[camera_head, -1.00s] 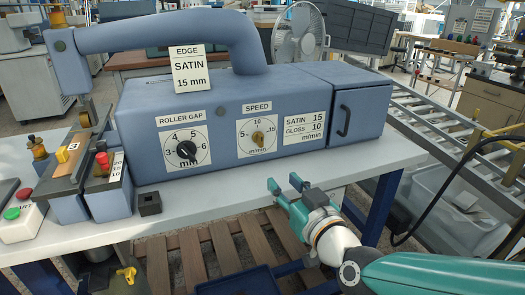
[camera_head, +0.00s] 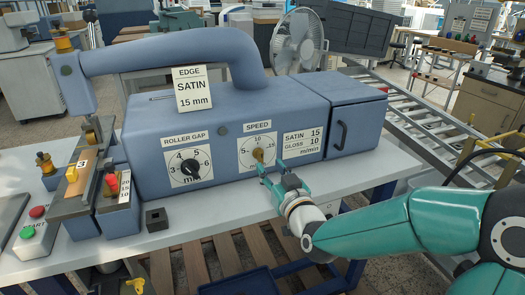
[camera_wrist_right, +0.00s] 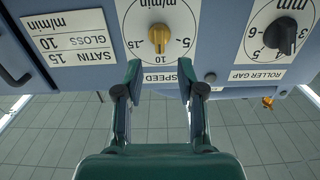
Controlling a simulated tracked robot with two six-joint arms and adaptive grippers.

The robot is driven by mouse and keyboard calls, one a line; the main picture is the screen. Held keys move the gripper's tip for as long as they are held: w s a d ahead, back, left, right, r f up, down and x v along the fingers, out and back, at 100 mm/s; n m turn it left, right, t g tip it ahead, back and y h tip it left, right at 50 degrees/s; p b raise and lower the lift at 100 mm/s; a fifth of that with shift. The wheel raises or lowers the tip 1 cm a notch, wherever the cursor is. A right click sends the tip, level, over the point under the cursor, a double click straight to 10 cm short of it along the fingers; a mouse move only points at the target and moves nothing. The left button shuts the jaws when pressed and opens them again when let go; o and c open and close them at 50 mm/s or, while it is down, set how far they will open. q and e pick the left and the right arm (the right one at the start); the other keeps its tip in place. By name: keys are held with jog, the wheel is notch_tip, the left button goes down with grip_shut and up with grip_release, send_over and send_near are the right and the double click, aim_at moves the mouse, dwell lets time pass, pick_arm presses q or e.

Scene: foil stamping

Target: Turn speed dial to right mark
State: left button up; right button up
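The speed dial is a brass knob (camera_head: 258,155) on a white scale plate marked 5, 10 and 15, under the SPEED label on the blue machine (camera_head: 230,110). In the right wrist view the knob (camera_wrist_right: 159,36) sits ahead of and between my fingertips, with the plate upside down. My right gripper (camera_head: 272,170) is open in front of the dial; its two teal fingers (camera_wrist_right: 158,75) are apart, with no visible contact on the knob. A label reads SATIN 15, GLOSS 10 m/min (camera_head: 303,141). My left gripper is not in view.
The black roller gap dial (camera_head: 190,168) is left of the speed dial. A small black block (camera_head: 156,219) lies on the white table (camera_head: 225,205). Red and green buttons (camera_head: 30,222) stand at the left. A card (camera_head: 194,88) reads EDGE SATIN 15 mm.

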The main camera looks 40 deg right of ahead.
aim_at(262, 156)
jog(key=p+x, duration=0.1)
jog(key=x, duration=0.5)
jog(key=shift+s, duration=0.1)
jog(key=shift+c, duration=0.3)
grip_shut()
